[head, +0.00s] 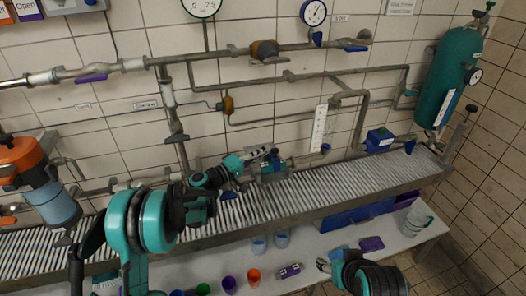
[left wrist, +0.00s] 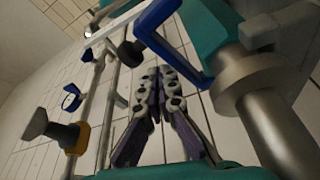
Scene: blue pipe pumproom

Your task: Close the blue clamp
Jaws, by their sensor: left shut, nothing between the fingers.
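The blue clamp (left wrist: 158,22) shows in the left wrist view as an angled blue frame with a dark round knob, beside a teal body and a thick metal pipe. In the head view, a small blue part (head: 275,163) at the back edge of the slatted conveyor seems to be this clamp, partly hidden by my left gripper. My left gripper (head: 262,154) is shut and empty just beside it. Its purple and grey fingers (left wrist: 158,75) point towards the clamp; I cannot tell if they touch it. My right arm (head: 365,275) is low at the table's front, its finger state unclear.
The slatted conveyor (head: 330,190) runs along the tiled wall below pipes and gauges. The table (head: 335,242) in front holds several coloured cups and a purple block (head: 371,243). A blue box (head: 380,140) sits behind the conveyor.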

